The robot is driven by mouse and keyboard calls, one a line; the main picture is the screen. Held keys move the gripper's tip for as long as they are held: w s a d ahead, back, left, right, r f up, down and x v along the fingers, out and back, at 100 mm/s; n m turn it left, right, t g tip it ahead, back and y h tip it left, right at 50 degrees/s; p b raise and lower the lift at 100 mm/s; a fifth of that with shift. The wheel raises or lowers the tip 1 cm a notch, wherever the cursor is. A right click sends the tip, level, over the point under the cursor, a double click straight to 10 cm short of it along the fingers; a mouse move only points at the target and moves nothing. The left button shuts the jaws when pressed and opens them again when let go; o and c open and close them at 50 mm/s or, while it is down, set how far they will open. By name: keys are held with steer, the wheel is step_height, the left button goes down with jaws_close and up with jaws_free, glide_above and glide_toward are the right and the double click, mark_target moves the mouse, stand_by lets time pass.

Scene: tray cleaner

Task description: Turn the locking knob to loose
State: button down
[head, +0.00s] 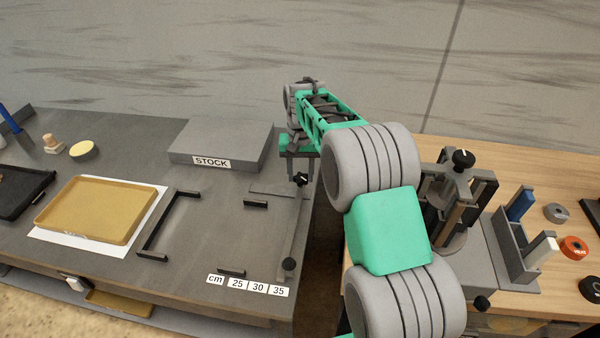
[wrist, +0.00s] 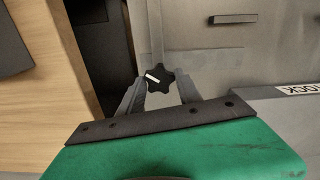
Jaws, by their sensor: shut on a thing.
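The locking knob (wrist: 157,79) is a black star-shaped knob with a white mark on top. In the wrist view it sits between the fingertips of my gripper (wrist: 158,88), which is shut on it. In the head view the knob (head: 300,180) shows below my gripper (head: 299,168), near the right edge of the grey table. The white mark points toward the upper right of the knob in the head view. The part under the knob is hidden.
A grey STOCK box (head: 222,145) stands left of my gripper. Black brackets (head: 168,225) and cm labels (head: 248,285) lie on the table. A tan tray (head: 100,210) rests on white paper at left. A wooden bench (head: 540,180) with holders stands at right, across a gap.

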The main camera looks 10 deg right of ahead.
mark_target(301, 176)
steer(key=n, duration=0.3)
steer(key=shift+w+r+n, duration=0.1)
steer(key=shift+n, duration=2)
steer(key=c, duration=0.8)
jaws_free()
step_height(301, 176, up, 7)
steer(key=shift+r+b, duration=0.1)
steer(key=shift+b, duration=0.3)
steer(key=shift+r, duration=0.3)
